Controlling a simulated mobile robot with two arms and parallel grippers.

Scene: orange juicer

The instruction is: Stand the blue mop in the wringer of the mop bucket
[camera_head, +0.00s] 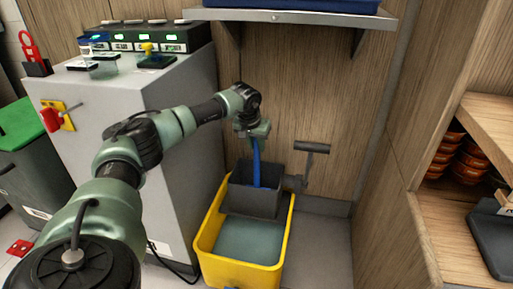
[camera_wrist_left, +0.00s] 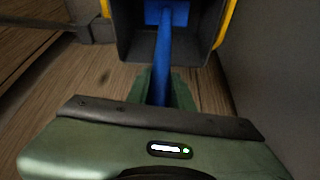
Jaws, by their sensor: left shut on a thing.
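The blue mop (camera_head: 256,168) stands about upright, its lower end inside the dark grey wringer (camera_head: 240,203) of the yellow mop bucket (camera_head: 206,236). My left gripper (camera_head: 256,137) is shut on the upper part of the mop handle, above the wringer. In the left wrist view, the blue handle (camera_wrist_left: 164,55) runs from between the gripper fingers (camera_wrist_left: 163,88) into the wringer (camera_wrist_left: 131,40), where a wider blue mop head (camera_wrist_left: 172,14) shows. Whether the mop head touches the wringer floor I cannot tell. My right gripper is not in view.
The wringer's lever (camera_head: 311,148) sticks up to the right of the bucket. A grey machine cabinet (camera_head: 180,135) stands close on the left. A metal shelf (camera_head: 290,17) hangs above. Bare floor (camera_head: 325,245) lies to the right of the bucket, beside wooden panels.

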